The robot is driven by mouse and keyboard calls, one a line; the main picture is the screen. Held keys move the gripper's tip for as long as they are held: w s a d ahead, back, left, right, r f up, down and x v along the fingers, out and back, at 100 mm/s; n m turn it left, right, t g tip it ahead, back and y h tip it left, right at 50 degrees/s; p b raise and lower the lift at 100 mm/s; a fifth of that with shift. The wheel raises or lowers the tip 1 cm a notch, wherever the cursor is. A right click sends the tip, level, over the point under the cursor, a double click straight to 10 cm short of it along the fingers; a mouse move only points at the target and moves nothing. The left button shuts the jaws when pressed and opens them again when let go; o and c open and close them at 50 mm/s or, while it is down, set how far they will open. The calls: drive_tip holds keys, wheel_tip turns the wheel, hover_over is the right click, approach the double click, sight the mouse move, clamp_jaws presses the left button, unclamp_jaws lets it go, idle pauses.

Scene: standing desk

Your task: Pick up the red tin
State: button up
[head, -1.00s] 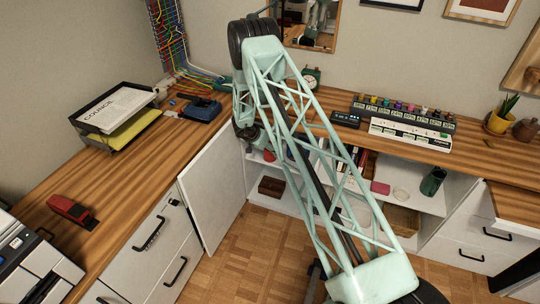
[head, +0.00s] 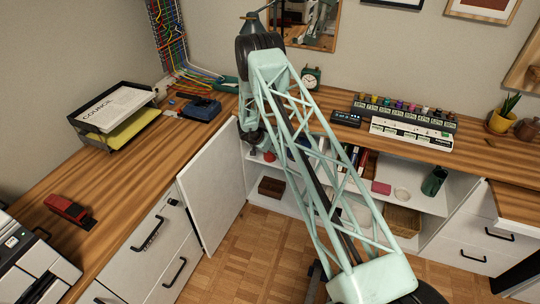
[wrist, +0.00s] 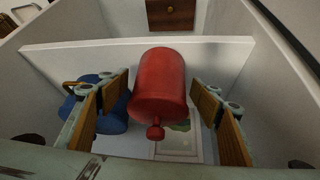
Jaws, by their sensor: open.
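The red tin (wrist: 160,78) is a rounded cylinder with a small knob at its near end in the wrist view. It stands in a white shelf compartment, between the two fingers of my gripper (wrist: 160,98). The fingers are spread, one on each side, and I see a gap on the right; the left finger is very close to the tin. In the head view a small red patch (head: 269,156), probably the tin, shows below my wrist, which hides much of that shelf.
A blue pot (wrist: 112,122) stands close to the left finger. A white shelf board (wrist: 75,58) crosses beyond the tin, with a brown box (wrist: 171,14) below. An open white cabinet door (head: 213,192) stands left of the arm.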

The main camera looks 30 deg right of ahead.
drive_tip(key=shift+c, duration=0.4)
drive_tip(key=c, duration=1.3)
drive_tip(key=shift+r, duration=0.2)
drive_tip(key=shift+r+p, duration=0.4)
drive_tip(key=shift+r, duration=0.3)
drive_tip(key=s+a+p, duration=0.1)
drive_tip(key=s+a, duration=0.3)
drive_tip(key=a, duration=0.3)
drive_tip(key=s+a+p, duration=0.1)
drive_tip(key=s+a, duration=0.4)
drive_tip(key=a, duration=0.3)
drive_tip(key=shift+s+a+f, duration=0.15)
drive_tip(key=shift+a, duration=0.05)
